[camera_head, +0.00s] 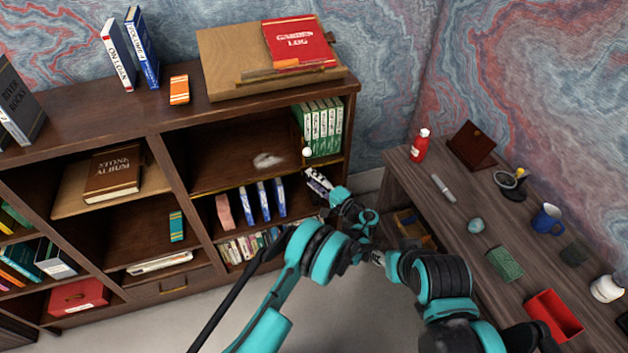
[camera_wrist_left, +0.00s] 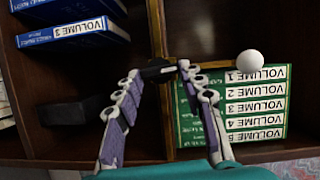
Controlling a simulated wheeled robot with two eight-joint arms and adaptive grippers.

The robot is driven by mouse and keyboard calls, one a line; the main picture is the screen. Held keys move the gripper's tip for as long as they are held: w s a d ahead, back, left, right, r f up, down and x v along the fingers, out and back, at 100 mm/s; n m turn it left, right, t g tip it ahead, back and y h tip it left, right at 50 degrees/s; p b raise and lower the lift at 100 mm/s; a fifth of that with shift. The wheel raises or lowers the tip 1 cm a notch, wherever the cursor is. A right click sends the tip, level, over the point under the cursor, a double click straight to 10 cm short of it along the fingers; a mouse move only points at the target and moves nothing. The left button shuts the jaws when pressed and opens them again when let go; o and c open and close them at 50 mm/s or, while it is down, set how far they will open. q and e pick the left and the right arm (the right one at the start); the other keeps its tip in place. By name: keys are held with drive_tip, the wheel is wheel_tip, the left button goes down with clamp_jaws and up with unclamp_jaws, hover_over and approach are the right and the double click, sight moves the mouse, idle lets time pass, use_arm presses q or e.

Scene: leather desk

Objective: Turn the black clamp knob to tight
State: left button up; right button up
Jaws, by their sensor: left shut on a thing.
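The black clamp knob (camera_wrist_left: 155,72) is small and dark, and sits between the fingertips in front of the wooden divider. The gripper is shut on it. Its marking and turn angle cannot be made out. In the head view the knob is hidden or too small to tell.
A white ball (camera_wrist_left: 250,62) is close to the right finger, beside green volumes (camera_wrist_left: 235,105); it shows in the head view too (camera_head: 306,152). Blue volumes (camera_wrist_left: 75,30) lie on the other side. A desk (camera_head: 455,230) with small objects stands at the right.

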use_arm(q)
drive_tip(key=o, duration=1.2)
drive_tip(key=shift+c, duration=0.2)
drive_tip(key=v, duration=0.7)
drive_tip(key=shift+s, duration=0.15)
drive_tip(key=shift+d, duration=0.1)
